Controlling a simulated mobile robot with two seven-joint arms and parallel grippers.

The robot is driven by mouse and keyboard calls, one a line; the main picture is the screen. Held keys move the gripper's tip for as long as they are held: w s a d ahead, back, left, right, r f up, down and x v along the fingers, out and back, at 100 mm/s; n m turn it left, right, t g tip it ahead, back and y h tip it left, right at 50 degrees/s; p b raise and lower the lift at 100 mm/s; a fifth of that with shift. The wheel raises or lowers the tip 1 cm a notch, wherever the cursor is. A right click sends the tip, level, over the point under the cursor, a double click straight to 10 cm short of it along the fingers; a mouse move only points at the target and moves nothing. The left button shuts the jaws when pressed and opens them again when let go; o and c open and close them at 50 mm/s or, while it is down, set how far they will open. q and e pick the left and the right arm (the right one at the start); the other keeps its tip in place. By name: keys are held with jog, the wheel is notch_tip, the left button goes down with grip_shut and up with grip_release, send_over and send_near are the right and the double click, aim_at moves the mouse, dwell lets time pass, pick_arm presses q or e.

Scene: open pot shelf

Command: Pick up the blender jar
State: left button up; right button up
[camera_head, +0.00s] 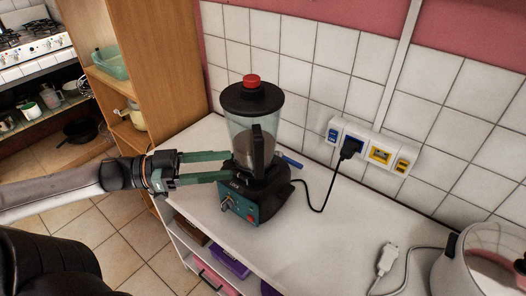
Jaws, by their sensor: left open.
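The blender jar (239,134) is clear with a black lid, a red cap and a black handle. It stands upright on its dark blender base (243,199), which has a teal front, on the white counter. My left gripper (229,166) is open, with its two green fingers pointing right at the lower left side of the jar. The fingertips are close to the jar's lower part; I cannot tell whether they touch it. My right gripper is not in view.
A black cord runs from the blender to a plug (350,147) in the wall sockets. A blue pen-like item (292,162) lies behind the blender. A white appliance (478,262) stands at front right. The counter (330,235) between is mostly clear. A wooden cabinet (165,70) stands at left.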

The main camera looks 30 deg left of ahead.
aim_at(256, 178)
pick_arm(q)
jog(key=x, duration=0.6)
jog(key=shift+w+d, duration=0.15)
jog(key=shift+w, duration=0.05)
jog(key=shift+w+d, duration=0.4)
jog(key=shift+d, duration=0.05)
jog(key=shift+f+b+x, duration=0.2)
jog(key=shift+b+x, duration=0.7)
jog(key=shift+b, duration=0.1)
jog(key=shift+b+x, duration=0.75)
jog(key=shift+x, duration=0.25)
jog(key=shift+r, duration=0.15)
grip_shut()
